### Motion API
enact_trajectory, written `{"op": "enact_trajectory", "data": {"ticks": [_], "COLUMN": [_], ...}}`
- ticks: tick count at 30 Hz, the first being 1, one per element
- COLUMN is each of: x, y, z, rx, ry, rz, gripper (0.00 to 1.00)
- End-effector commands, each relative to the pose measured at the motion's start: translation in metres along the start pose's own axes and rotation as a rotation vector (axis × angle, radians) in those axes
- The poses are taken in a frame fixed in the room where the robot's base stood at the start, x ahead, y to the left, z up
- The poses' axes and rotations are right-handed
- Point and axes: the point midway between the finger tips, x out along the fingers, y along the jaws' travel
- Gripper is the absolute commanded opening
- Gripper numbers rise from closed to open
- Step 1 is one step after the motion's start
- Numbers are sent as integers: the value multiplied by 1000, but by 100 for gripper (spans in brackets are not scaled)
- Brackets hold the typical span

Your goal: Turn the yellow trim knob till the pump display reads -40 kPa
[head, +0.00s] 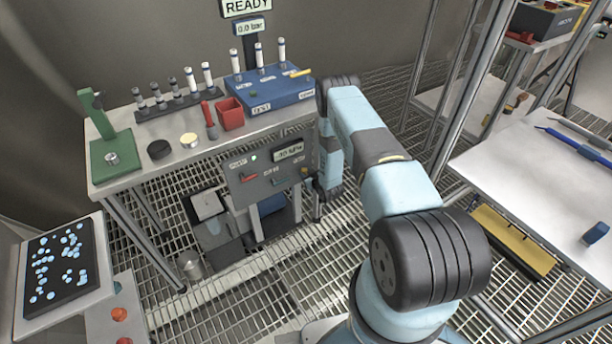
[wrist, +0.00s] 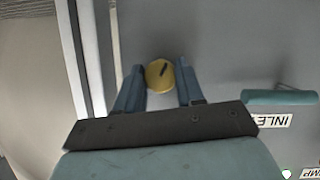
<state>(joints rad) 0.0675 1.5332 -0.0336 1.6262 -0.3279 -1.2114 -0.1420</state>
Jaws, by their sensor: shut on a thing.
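The grey pump panel (head: 262,176) stands below the front edge of the bench. Its display (head: 289,152) is small and seems to read -30 kPa; I cannot read the sign surely. The yellow trim knob (head: 304,171) is at the panel's right end. In the wrist view the round yellow trim knob (wrist: 156,80) has a dark pointer mark tilted to the upper right. My gripper (wrist: 160,68) has its two blue fingers on either side of the knob, shut on it. In the head view my arm hides most of the gripper.
A teal lever (wrist: 280,97) sits beside the INLET label in the wrist view. On the panel are a red lever (head: 249,177) and a teal lever (head: 279,182). A blue rack (head: 270,88) and a red bin (head: 230,114) stand on the bench above.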

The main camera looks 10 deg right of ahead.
Motion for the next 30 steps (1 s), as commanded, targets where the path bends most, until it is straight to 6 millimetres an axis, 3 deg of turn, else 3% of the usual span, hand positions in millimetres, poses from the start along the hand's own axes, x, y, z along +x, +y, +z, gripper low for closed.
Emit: {"op": "enact_trajectory", "data": {"ticks": [8, 9, 16, 25, 30], "x": [0, 0, 0, -2, -17], "y": [-1, -2, -1, -1, -1], "z": [1, 1, 0, 0, 0], "rx": [-4, -4, -4, -4, -4], "ry": [-2, -2, -1, -1, -2], "rz": [0, 0, 0, 0, 1], "gripper": [7, 39, 61, 63, 63]}}
